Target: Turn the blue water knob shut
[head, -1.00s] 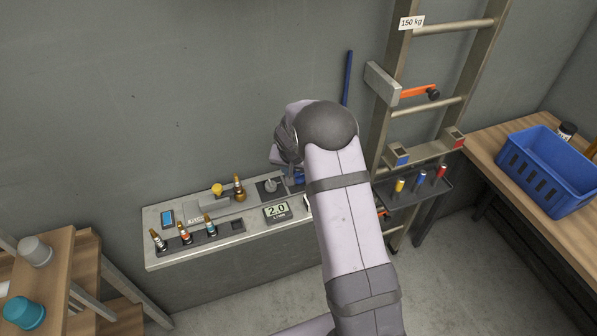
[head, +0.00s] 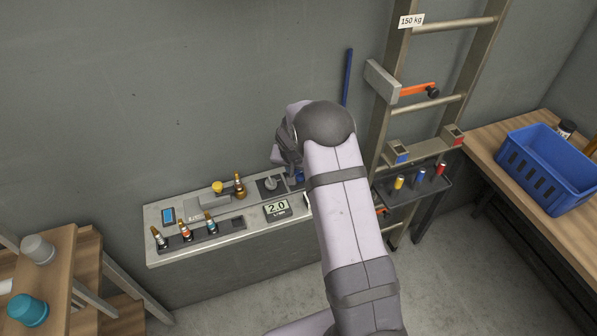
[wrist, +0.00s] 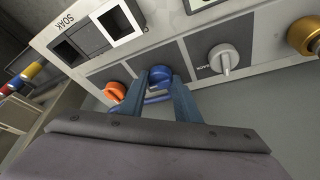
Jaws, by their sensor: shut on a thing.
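The blue water knob (wrist: 160,75) sits on the panel in the wrist view, between an orange knob (wrist: 115,91) and a grey knob (wrist: 224,58). My gripper (wrist: 161,84) has one finger on each side of the blue knob and is shut on it. The fingers hide part of its sides. In the head view only a small blue patch of the knob (head: 299,177) shows beside my wrist; my arm hides the rest.
A blue basket (head: 545,172) sits on the right table. Floor in front of the bench is clear.

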